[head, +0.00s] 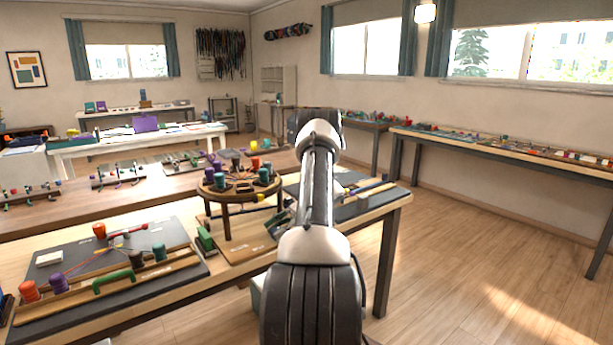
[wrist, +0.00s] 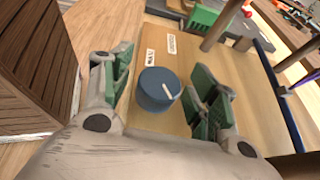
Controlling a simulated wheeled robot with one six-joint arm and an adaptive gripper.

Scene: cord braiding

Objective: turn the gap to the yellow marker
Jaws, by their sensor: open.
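My gripper (wrist: 164,92) is open, with green-padded fingers on either side of a dark blue round knob (wrist: 152,97) with a white line on top. The fingers look apart from the knob; how high they are above the board is hard to tell. In the head view my gripper (head: 280,223) is partly hidden by my arm. The round wooden braiding stand (head: 228,195) carries several coloured bobbins on its top. A small yellow piece (head: 261,197) shows at its right edge and may be the yellow marker. I cannot make out the gap.
Stand legs (wrist: 218,26) rise close by. A dark mat (head: 70,262) with spools and a green handle lies left. Open floor lies right of the table.

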